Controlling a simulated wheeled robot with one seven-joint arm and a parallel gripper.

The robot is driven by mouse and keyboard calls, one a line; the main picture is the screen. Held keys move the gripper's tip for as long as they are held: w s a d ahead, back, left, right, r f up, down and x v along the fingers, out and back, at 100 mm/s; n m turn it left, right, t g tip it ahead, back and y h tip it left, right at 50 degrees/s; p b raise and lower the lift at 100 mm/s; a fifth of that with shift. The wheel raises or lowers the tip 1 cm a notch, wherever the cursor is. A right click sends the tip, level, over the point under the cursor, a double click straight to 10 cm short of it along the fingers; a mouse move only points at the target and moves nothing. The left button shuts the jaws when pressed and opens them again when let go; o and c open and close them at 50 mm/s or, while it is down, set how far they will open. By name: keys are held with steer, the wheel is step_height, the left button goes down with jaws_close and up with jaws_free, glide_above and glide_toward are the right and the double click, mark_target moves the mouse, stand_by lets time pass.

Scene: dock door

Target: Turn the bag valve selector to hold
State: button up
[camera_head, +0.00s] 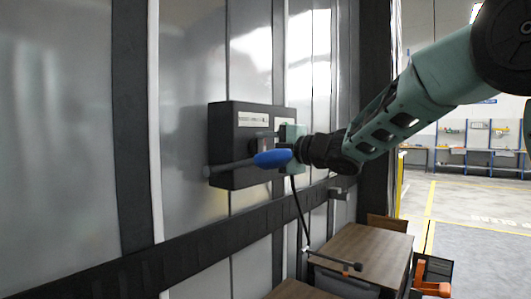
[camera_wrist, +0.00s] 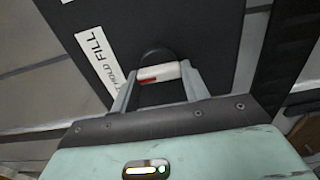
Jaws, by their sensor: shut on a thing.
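The bag valve selector (camera_wrist: 158,74) shows in the wrist view as a pale bar with a red patch, below a dark round hub on a black panel. My gripper (camera_wrist: 156,80) is shut on this bar, one finger at each end. Which position the selector points to I cannot tell. In the head view the black valve box (camera_head: 228,118) is fixed to the wall, and my gripper (camera_head: 283,146) is at its right part. The selector is hard to make out there.
A blue grip (camera_head: 272,158) with a grey rod sits in front of the box, close to my gripper. A thin black hose hangs below. A brown-topped table (camera_head: 365,250) stands below right. Open floor (camera_head: 475,195) lies at the right.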

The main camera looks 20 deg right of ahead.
steer(key=o, duration=1)
steer(key=b+v, duration=0.2)
steer(key=v, duration=1.5)
steer(key=shift+s+d, duration=0.15)
